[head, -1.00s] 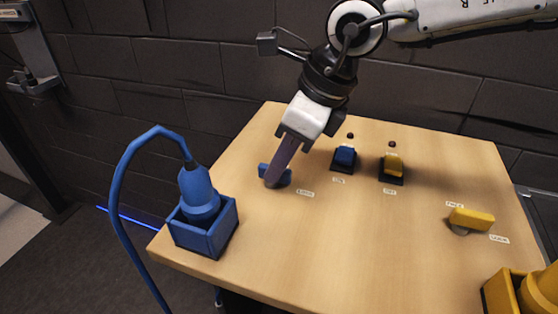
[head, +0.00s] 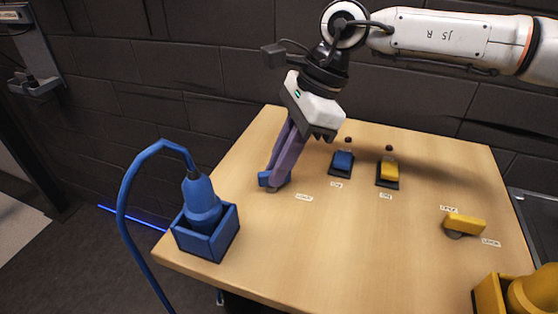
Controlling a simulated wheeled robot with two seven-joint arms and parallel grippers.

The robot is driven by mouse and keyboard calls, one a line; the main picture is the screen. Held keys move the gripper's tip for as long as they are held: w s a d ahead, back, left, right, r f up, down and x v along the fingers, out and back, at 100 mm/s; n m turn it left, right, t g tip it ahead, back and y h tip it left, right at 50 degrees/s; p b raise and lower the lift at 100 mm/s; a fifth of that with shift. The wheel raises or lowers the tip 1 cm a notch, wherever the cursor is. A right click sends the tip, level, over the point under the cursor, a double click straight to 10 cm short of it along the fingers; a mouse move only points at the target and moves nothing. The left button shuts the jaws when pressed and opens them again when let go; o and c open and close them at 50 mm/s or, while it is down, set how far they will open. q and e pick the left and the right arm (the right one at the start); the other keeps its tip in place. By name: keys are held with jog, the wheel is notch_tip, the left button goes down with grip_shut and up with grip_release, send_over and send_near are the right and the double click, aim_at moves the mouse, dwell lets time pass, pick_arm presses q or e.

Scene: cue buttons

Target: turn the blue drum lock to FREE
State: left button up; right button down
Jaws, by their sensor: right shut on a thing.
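The blue drum lock (head: 265,180) sits on the left part of the wooden table, with its blue bar partly hidden by my fingers. My right gripper (head: 274,178) reaches down from above and is shut on the blue bar, its purple fingers slanting down to the left. A small white label (head: 304,198) lies on the table just right of the lock; its print is too small to read surely. No second label shows beside this lock. My left gripper is not in view.
A blue switch (head: 342,163) and a yellow switch (head: 388,174) stand right of my gripper. A yellow drum lock (head: 465,224) is farther right. A blue plug (head: 202,203) with a cable stands in a blue box (head: 207,243) at front left. The table's middle front is clear.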

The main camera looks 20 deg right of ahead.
jog(key=n, duration=0.2)
jog(key=n+g, duration=0.1)
jog(key=n+g+p, duration=0.1)
jog(key=n, duration=0.1)
jog(key=shift+w+a+n+h, duration=0.15)
jog(key=shift+w+n+h, duration=0.15)
jog(key=shift+w, duration=0.05)
jog(key=n, duration=0.1)
jog(key=n+g+h, duration=0.1)
jog(key=n, duration=0.3)
jog(key=shift+w+a+g, duration=0.2)
jog(key=shift+w+g, duration=0.05)
jog(key=shift+g, duration=0.15)
jog(key=shift+n+h, duration=0.3)
jog(key=shift+n, duration=0.1)
jog(key=c, duration=1.8)
grip_release()
jog(key=shift+r, duration=0.1)
jog(key=p+v, duration=0.1)
jog(key=v, duration=0.9)
